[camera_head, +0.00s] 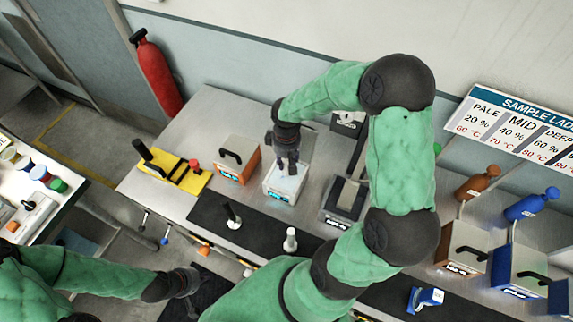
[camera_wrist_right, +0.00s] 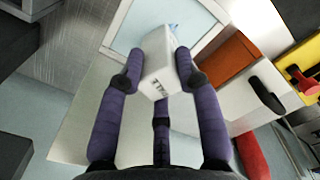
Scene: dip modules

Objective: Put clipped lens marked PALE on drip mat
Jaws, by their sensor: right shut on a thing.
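My right gripper (camera_head: 288,162) is over the open white bath module (camera_head: 284,186) with pale blue liquid. In the wrist view the right gripper (camera_wrist_right: 158,80) is shut on a white block-like clip (camera_wrist_right: 160,76) with small dark lettering I cannot read. A bluish piece shows at its far end, over the bath; how deep it sits is unclear. A long dark mat (camera_head: 212,217) lies in front of the modules; it may be the drip mat. My left gripper (camera_head: 190,282) is at the lower left, away from these; its finger opening is unclear.
A black-knobbed piece (camera_head: 232,216) and a small white piece (camera_head: 290,240) stand on the dark mat. A blue clip (camera_head: 427,297) lies farther right. An orange lidded module (camera_head: 238,160) and a yellow fixture (camera_head: 172,172) stand left of the white bath. My right arm hides the bench's middle.

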